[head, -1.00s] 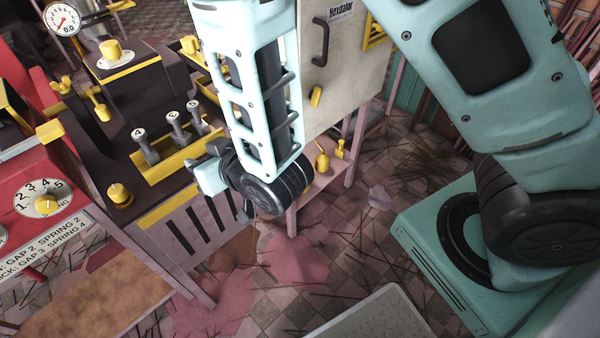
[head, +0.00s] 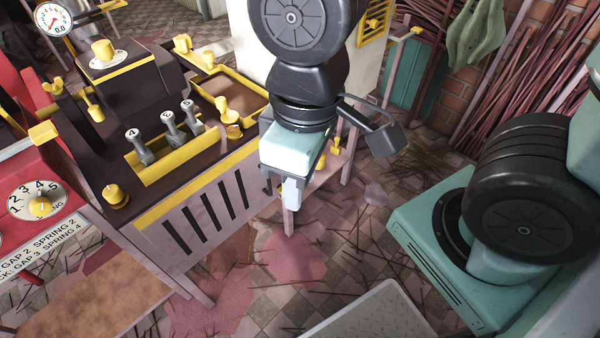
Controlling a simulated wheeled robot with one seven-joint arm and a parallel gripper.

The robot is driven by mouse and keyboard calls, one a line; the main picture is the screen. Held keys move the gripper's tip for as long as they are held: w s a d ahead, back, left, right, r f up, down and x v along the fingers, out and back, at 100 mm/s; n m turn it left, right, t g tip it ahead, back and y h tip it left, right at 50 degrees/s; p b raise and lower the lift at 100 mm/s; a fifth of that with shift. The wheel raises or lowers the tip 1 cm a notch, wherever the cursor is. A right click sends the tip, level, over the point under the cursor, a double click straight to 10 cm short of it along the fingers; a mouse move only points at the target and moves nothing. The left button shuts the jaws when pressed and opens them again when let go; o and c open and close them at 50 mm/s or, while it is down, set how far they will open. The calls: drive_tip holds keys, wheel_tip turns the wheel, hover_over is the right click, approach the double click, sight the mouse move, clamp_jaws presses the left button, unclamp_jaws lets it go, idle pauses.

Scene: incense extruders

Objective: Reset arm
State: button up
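My gripper (head: 292,192) hangs in the upper middle of the head view, pointing down, in front of the right end of the dark extruder machine (head: 150,190). Its pale body sits below the black wrist joints, and a short light finger part shows at its lower end. I see no object at the fingertips. The fingers are seen nearly edge-on, so their opening does not show. My arm covers part of the pale cabinet behind.
The machine has several numbered levers (head: 170,125), yellow knobs and a yellow-rimmed tray (head: 232,92). A red panel with a dial (head: 38,200) stands at left. Bundles of reddish sticks (head: 520,60) lean at the back right. The tiled floor (head: 330,240) holds scattered sticks.

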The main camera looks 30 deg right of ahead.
wheel_tip(320, 180, up, 12)
drive_tip(key=p, duration=1.2)
drive_tip(key=shift+r, duration=0.25)
drive_tip(key=shift+f, duration=0.1)
idle(4.1)
